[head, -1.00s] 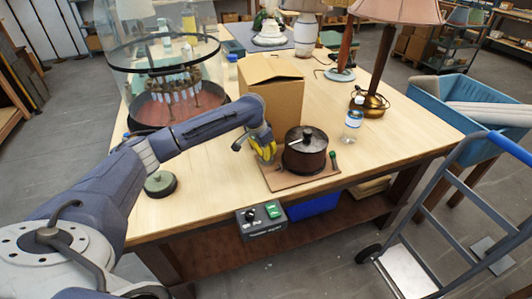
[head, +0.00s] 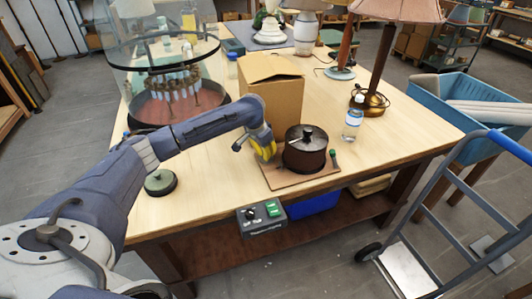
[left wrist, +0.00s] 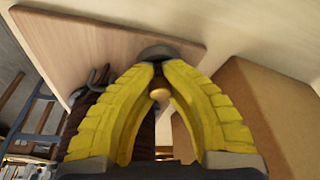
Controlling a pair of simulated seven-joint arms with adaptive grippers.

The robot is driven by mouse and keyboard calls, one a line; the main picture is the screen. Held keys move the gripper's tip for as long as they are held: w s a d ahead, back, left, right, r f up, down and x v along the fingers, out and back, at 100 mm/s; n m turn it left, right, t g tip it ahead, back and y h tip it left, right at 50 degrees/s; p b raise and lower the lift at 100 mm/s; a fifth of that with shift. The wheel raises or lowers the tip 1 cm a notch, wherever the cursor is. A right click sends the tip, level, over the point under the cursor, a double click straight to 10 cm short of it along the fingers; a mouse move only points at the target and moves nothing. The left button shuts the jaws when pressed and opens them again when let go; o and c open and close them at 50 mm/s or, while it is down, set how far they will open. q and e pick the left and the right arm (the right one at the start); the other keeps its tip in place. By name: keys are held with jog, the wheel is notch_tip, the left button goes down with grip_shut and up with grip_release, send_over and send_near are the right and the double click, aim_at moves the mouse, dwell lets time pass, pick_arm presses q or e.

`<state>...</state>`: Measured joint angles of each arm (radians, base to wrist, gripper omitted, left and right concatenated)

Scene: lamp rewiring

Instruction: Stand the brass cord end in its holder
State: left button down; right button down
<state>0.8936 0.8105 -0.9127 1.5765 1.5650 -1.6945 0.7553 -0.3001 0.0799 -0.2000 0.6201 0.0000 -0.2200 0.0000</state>
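My left gripper (head: 264,160) is low over the left part of a thin brown board (head: 277,181), just left of a dark lidded drum (head: 305,155). In the left wrist view its yellow fingers (left wrist: 159,68) converge, with a small rounded brass piece (left wrist: 160,93) filling the narrow gap near the tips. This looks like the brass cord end, and the fingers appear shut on it. A dark grey rounded part (left wrist: 159,52) shows just beyond the tips against the board; I cannot tell whether it is the holder. In the head view the fingers hide the cord end. My right gripper is out of view.
A cardboard box (head: 272,92) stands close behind the left gripper. A switch box (head: 262,217) hangs at the table's front edge. A round green item (head: 160,183) sits left.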

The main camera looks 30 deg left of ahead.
pick_arm(q)
jog(key=shift+f, duration=0.1)
jog(key=c, duration=1.5)
grip_release()
jog(key=shift+r, duration=3.5)
